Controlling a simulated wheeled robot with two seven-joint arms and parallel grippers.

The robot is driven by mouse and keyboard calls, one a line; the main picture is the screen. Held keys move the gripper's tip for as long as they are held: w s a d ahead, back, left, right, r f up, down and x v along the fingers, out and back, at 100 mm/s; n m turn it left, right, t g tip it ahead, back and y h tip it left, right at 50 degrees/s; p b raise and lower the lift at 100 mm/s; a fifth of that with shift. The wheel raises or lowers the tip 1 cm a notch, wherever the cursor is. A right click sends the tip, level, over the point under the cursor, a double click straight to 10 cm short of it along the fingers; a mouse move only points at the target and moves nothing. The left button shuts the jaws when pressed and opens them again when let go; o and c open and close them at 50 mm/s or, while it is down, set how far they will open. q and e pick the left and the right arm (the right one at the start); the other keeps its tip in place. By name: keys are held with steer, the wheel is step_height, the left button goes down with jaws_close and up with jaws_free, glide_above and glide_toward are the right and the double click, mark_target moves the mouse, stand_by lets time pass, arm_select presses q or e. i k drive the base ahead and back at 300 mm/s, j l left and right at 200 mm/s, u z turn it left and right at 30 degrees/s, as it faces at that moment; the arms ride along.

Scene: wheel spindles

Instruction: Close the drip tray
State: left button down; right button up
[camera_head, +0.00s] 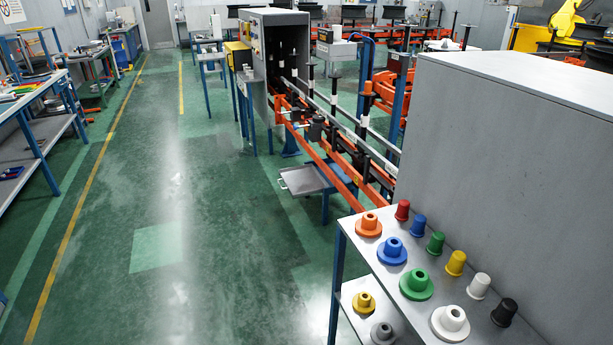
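A flat grey metal drip tray (304,179) sticks out to the left from under the orange conveyor rails (335,172). It has a raised rim and a small handle at its left end. Its right part is hidden under the rails and above a blue stand (338,190). It is some way ahead of me, near the middle of the view. Neither of my grippers is in view.
A grey shelf (375,262) with several coloured flanged parts and cups stands at the front right, beside a large grey cabinet (500,130). A workbench (35,110) lines the left. The green floor (200,220) between is clear.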

mark_target(304, 180)
steer(key=i+j+z, duration=0.25)
steer(key=z, duration=0.2)
steer(key=i+j+z, duration=0.45)
steer(key=i+j, duration=0.35)
steer(key=j, duration=0.15)
steer(key=i+j, duration=0.35)
steer(key=j, duration=0.2)
steer(key=i+j, duration=0.35)
steer(key=j, duration=0.15)
steer(key=i+j, duration=0.35)
steer(key=j, duration=0.2)
steer(key=i+j, duration=0.35)
steer(key=j, duration=0.15)
steer(key=i+j, duration=0.4)
steer(key=j, duration=0.15)
steer(key=i+j, duration=0.35)
steer(key=j, duration=0.15)
steer(key=i+j, duration=0.35)
steer(key=j, duration=0.2)
